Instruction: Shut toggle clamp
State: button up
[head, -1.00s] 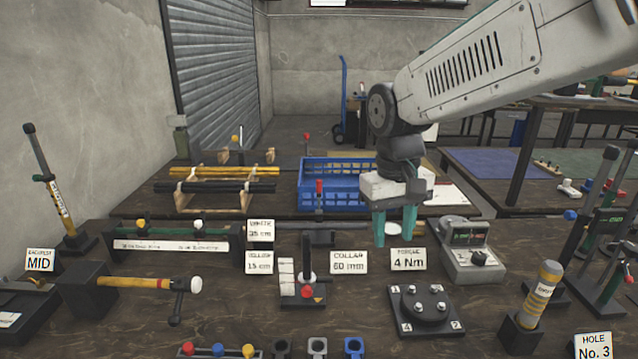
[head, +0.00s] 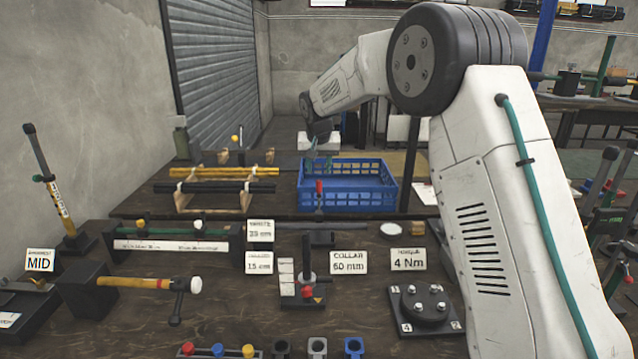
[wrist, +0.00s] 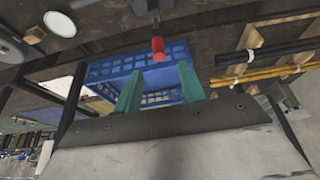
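The likely toggle clamp (head: 319,212) stands near the far edge of the front bench, in front of the blue crate. Its red-gripped lever (head: 319,187) stands upright on a dark base. In the wrist view the red grip (wrist: 158,48) shows near the top middle, beyond and between the lines of my fingers. My gripper (head: 320,165) is at the far side of the clamp, above the blue crate's back part. In the wrist view its two teal fingers (wrist: 160,88) are apart with nothing between them. I see no contact with the lever.
The blue crate (head: 392,190) stands behind the clamp. Bars on wooden rests (head: 215,187) lie to its left. A black-levered fixture (head: 308,287), sign cards (head: 348,262) and a round plate fixture (head: 424,308) stand nearer. My arm hides the right side.

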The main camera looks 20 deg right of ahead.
aim_at(319, 181)
jog(key=x, duration=0.7)
jog(key=shift+f, duration=0.35)
grip_shut()
